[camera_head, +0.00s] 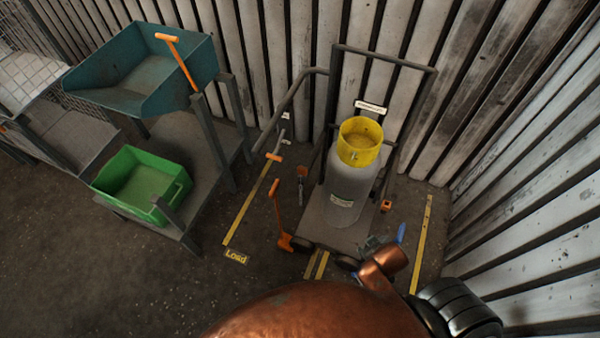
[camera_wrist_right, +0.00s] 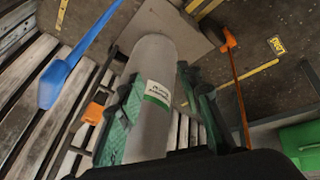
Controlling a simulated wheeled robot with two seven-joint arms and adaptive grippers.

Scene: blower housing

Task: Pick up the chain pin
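No part is clearly recognisable as the chain pin. Small orange pieces sit on both sides of the grey cylinder (camera_head: 343,190) on the trolley: one on the left (camera_head: 302,171), with a dark hanging piece below it that may be chain, and an orange block on the right (camera_head: 386,206). An orange block also shows left of the fingers in the right wrist view (camera_wrist_right: 94,113). My right gripper (camera_wrist_right: 165,105) is open, its green fingers wide apart with the cylinder in view between them. In the head view it is mostly hidden by my copper arm. My left gripper is out of view.
The trolley (camera_head: 330,232) stands near the slatted wall. An orange lever (camera_head: 277,215) stands at its left, a blue tool (camera_wrist_right: 62,75) near my right gripper. A green bin (camera_head: 142,185) and teal hopper (camera_head: 140,75) stand left. Floor at lower left is clear.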

